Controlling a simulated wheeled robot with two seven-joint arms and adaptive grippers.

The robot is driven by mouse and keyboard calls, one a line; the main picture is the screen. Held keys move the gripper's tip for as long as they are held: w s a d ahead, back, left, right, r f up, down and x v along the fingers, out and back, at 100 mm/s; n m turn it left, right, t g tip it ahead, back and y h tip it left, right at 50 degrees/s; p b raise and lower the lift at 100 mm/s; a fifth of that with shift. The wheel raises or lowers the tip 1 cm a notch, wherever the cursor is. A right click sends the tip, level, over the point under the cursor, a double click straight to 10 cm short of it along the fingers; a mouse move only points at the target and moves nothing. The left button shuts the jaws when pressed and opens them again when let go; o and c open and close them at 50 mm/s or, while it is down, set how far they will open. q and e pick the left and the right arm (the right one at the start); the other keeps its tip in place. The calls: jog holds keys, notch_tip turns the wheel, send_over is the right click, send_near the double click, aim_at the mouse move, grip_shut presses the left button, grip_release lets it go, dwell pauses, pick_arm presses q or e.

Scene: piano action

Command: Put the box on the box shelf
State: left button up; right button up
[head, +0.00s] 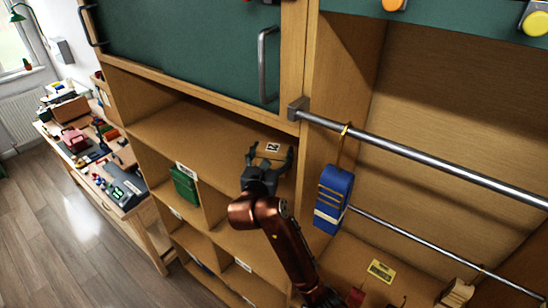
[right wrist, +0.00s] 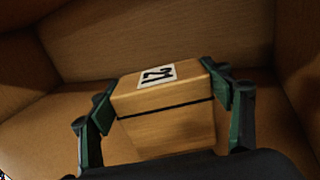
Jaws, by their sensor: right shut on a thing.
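The box (right wrist: 165,105) is light wood with a dark seam line and a white label with black marks on top. My right gripper (right wrist: 165,112) is shut on it, with a green-padded finger on each side. In the head view my right gripper (head: 270,158) reaches into the wide wooden shelf compartment (head: 190,125) below the green cabinet door. The box's label (head: 272,147) shows between the fingers; its wood blends with the shelf. I cannot tell whether the box's underside touches the shelf board. My left gripper is out of view.
A green box (head: 185,187) stands in a lower cubby on the left. A metal rail (head: 420,160) with a hanging blue object (head: 333,198) is right of my arm. A cluttered workbench (head: 95,150) stands far left. The wide compartment has free room left of my gripper.

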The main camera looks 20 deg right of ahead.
aim_at(272, 166)
jog(key=shift+s+d+f+p, duration=0.2)
jog(key=shift+f+p, duration=0.1)
jog(key=shift+f, duration=0.1)
jog(key=shift+s+d+f+p, duration=0.15)
jog(key=shift+f+p, duration=0.15)
jog(key=shift+f, duration=0.05)
jog(key=shift+w+f+p, duration=0.15)
jog(key=shift+w+f, duration=0.1)
jog(key=shift+f, duration=0.3)
jog(key=shift+w+f+p, duration=0.15)
jog(key=shift+w+f, duration=0.05)
jog(key=shift+f, duration=0.4)
jog(key=shift+s+a, duration=0.1)
jog(key=shift+s, duration=0.2)
jog(key=o, duration=1.1)
jog(key=shift+w+f, duration=0.1)
jog(key=shift+w, duration=0.05)
jog(key=shift+c, duration=0.2)
jog(key=o, duration=0.4)
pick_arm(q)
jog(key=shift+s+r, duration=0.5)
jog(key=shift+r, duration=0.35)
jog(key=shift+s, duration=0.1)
